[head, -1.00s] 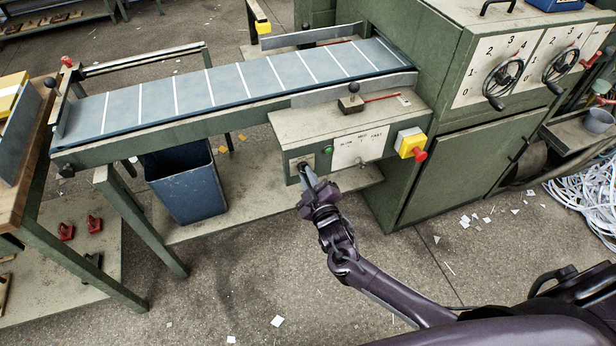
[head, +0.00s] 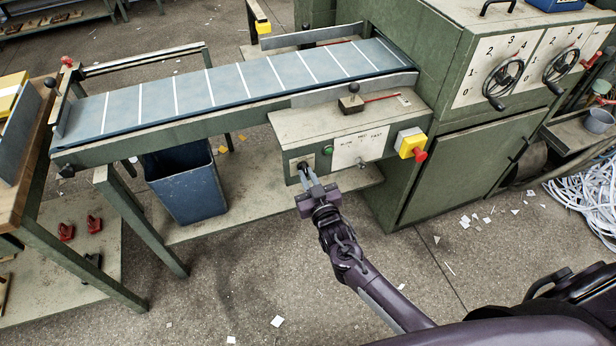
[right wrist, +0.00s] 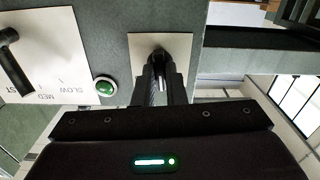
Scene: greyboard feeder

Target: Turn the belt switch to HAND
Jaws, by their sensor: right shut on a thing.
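The belt switch is a small dark knob on a pale square plate (head: 294,165) at the left end of the control box's front; most of the knob is hidden by my fingers. In the right wrist view the plate (right wrist: 183,45) shows around the dark knob (right wrist: 158,55). My right gripper (head: 307,174) is at the plate, its fingers shut on the knob. In the right wrist view its fingertips (right wrist: 160,68) sit on either side of the knob. The switch's markings cannot be read. My left gripper is not in view.
A green button (head: 327,150), a SLOW/MED/FAST plate (head: 358,147) with its selector and a red emergency button on a yellow housing (head: 411,144) sit right of the switch. The belt (head: 215,88) runs above. A blue bin (head: 188,185) stands below left.

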